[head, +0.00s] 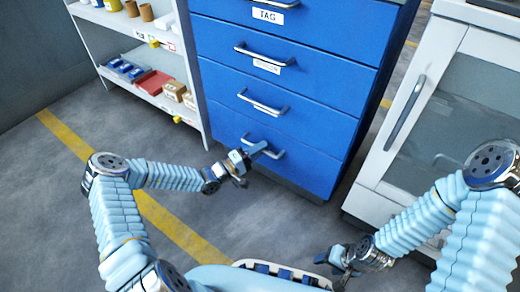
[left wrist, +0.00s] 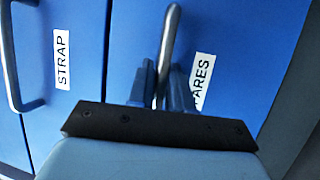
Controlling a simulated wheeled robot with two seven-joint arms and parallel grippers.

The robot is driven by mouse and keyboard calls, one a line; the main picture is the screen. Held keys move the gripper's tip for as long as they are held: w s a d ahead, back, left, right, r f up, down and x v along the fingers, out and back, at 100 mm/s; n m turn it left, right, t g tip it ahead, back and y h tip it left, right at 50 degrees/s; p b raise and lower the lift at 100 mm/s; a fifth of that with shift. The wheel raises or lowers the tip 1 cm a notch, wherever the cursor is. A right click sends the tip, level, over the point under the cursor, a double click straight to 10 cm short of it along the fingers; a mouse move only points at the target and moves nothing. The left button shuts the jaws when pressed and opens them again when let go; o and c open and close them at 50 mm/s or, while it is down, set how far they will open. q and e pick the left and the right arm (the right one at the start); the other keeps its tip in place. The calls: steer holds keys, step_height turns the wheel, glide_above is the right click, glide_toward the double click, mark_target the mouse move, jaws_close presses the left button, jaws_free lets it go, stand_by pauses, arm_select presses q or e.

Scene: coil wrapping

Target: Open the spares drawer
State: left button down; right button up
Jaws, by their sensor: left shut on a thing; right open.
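The spares drawer (head: 312,170) is the lowest drawer of the blue cabinet, and its front looks flush with the drawers above. Its metal handle (head: 279,154) also shows in the left wrist view (left wrist: 171,38), beside a white label (left wrist: 203,82) whose first letters are hidden by a finger. My left gripper (head: 257,152) is at this handle; in the left wrist view its two fingers (left wrist: 162,88) are on either side of the bar, shut on it. My right gripper (head: 342,262) is open, low and near my base, apart from the cabinet.
The drawer labelled STRAP (left wrist: 62,58) is beside the spares drawer in the left wrist view. A shelf rack (head: 150,90) with boxes and cups stands left of the cabinet. A white glass-door cabinet (head: 420,130) stands at right. The floor before the drawer is clear apart from my arms.

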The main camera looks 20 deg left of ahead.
arm_select(q)
steer(key=shift+s, duration=0.1)
steer(key=shift+s+a, duration=0.1)
steer(key=shift+s, duration=0.1)
steer(key=s+a+p, duration=0.3)
steer(key=s, duration=0.6)
steer(key=s+a+p, duration=0.4)
steer(key=s, duration=0.6)
steer(key=s+a+p, duration=0.3)
steer(key=s+p, duration=0.1)
steer(key=s, duration=0.6)
steer(key=shift+a, duration=0.25)
steer(key=c, duration=1.4)
jaws_free()
